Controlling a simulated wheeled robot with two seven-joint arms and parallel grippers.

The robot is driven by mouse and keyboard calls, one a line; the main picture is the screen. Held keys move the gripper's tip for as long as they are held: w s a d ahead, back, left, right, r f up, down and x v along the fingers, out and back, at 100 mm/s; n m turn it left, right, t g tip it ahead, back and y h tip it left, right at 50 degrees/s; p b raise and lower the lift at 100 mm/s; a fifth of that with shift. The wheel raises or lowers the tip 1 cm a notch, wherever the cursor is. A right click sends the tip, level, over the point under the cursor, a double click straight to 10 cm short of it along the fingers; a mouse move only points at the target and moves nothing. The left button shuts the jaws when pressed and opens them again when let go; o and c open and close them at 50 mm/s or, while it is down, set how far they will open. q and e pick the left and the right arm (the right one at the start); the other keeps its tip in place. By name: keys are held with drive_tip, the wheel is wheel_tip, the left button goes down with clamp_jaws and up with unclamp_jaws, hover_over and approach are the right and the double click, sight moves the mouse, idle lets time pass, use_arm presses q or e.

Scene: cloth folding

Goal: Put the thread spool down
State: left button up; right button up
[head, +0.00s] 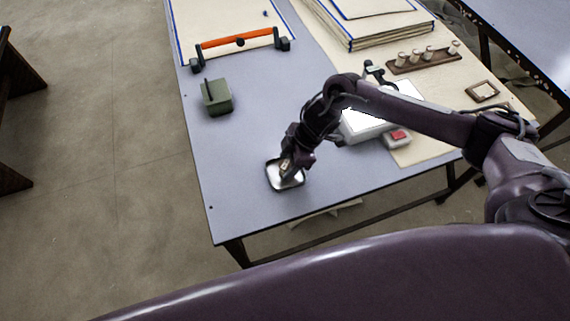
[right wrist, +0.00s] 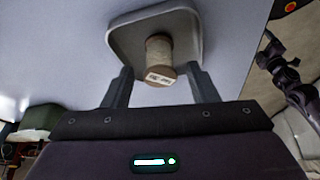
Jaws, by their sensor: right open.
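The thread spool (right wrist: 158,50), pale thread with a brown end carrying a white label, is at the small tray (right wrist: 195,42) in the right wrist view. The metal-rimmed tray also shows in the head view (head: 298,182), near the table's front edge. My right gripper (right wrist: 160,72) is open, with one finger on each side of the spool and a gap visible to each. In the head view my right gripper (head: 287,165) is over the tray and hides part of it. Whether the spool rests fully on the tray floor is hard to tell. My left gripper is out of view.
A green box (head: 217,98) stands left on the grey table (head: 235,160). An orange-handled bar (head: 238,42) lies behind it. A rack of spools (head: 425,60), stacked cloth boards (head: 375,28) and a white device with a red button (head: 398,136) are to the right.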

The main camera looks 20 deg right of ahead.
drive_tip(key=v, duration=0.9)
drive_tip(key=shift+r, duration=0.4)
drive_tip(key=shift+s+f, duration=0.1)
